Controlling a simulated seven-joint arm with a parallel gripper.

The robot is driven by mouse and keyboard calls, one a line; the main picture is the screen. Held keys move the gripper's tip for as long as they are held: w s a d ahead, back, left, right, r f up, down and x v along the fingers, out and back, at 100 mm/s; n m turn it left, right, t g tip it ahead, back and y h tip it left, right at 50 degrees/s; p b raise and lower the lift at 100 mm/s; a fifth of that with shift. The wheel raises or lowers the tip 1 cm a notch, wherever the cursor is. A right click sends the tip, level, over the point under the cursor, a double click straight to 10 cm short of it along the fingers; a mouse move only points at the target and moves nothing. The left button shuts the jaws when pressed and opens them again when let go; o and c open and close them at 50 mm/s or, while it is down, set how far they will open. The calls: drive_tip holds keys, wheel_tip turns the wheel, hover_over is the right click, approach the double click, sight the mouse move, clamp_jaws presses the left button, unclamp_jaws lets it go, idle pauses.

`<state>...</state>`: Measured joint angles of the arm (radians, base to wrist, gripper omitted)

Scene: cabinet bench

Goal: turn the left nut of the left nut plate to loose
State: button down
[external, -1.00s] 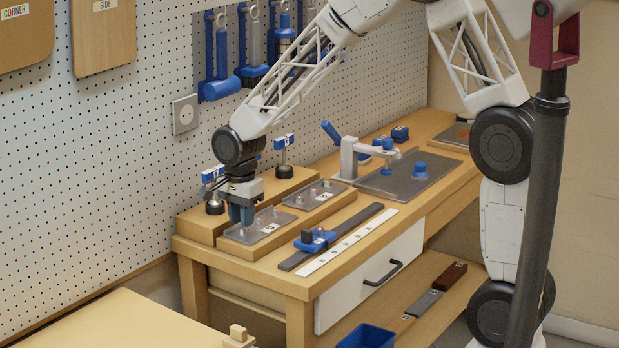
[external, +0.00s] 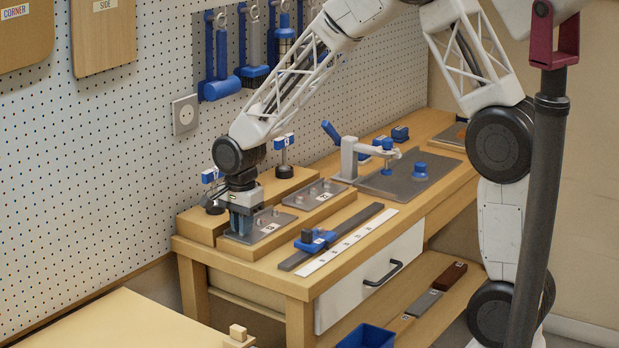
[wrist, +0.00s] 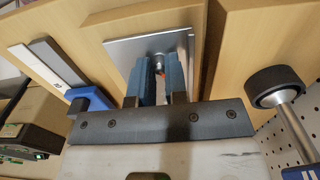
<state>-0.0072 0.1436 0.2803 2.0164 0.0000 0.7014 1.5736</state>
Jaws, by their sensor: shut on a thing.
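The left nut plate (external: 266,229) is a grey metal plate with a white label, lying on a wooden block at the near left end of the bench. My gripper (external: 241,226) points down over its left end, shut on the left nut, which the fingers hide in the external view. In the wrist view, the grey plate (wrist: 122,48) lies beyond my gripper (wrist: 161,82). A small red mark and part of a metal nut or stud show between the blue-grey fingers. Whether the nut is loose cannot be told.
A second nut plate (external: 313,195) lies just to the right. Blue-topped upright tools (external: 284,157) stand behind, close to my wrist. A blue slider on a dark rail (external: 345,236) and a white scale strip (external: 350,243) lie in front. The pegboard rises behind.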

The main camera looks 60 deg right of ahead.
drive_tip(key=shift+n, duration=0.4)
drive_tip(key=n, duration=0.6)
drive_tip(key=shift+n, duration=0.4)
drive_tip(key=n, duration=0.3)
drive_tip(key=shift+n, duration=0.3)
drive_tip(key=n, duration=0.4)
drive_tip(key=c, duration=1.4)
unclamp_jaws()
